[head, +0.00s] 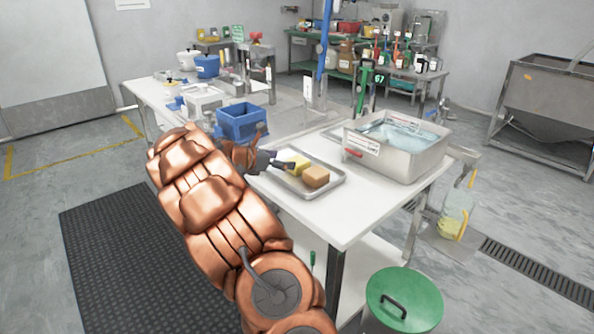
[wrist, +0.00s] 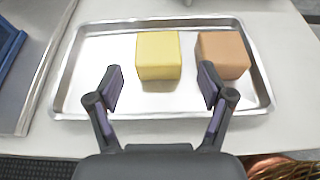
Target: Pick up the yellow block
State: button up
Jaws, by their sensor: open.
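The yellow block (wrist: 158,55) sits on a shallow metal tray (wrist: 84,70), beside a brown block (wrist: 222,55) on its right. In the head view the yellow block (head: 298,165) is partly hidden by my gripper (head: 290,162). The brown block (head: 316,176) stands just in front of it, on the same tray (head: 301,197). In the wrist view my gripper (wrist: 160,88) is open and empty. Its two fingers point toward the yellow block, with the left finger near the block's left side and the right finger in front of the brown block.
The tray lies on a white table (head: 345,215). A metal basin of water (head: 400,148) stands to the right of the tray, and a blue bin (head: 241,122) stands to the left behind it. A green-lidded bin (head: 405,297) is on the floor in front.

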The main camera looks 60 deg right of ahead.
aim_at(297, 160)
jog(key=shift+w+x, duration=0.2)
jog(key=shift+x, duration=3.7)
jog(key=shift+f, duration=0.1)
jog(key=c, duration=1)
jog(key=shift+c, duration=0.2)
